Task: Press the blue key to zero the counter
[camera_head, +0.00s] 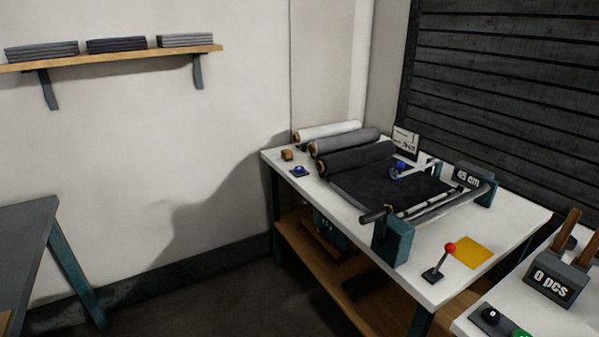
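A small blue key (300,169) on a dark base sits at the left end of the white table (440,285). A counter display (467,178) on the measuring frame reads what looks like 85 cm. Neither of my grippers is in view.
Grey rolls (357,157) lie at the back left of the table, with dark cloth (385,189) running under a roller. A red-knobbed lever (450,248) stands beside a yellow patch (474,252). A grey table (22,240) is at left; floor between is clear.

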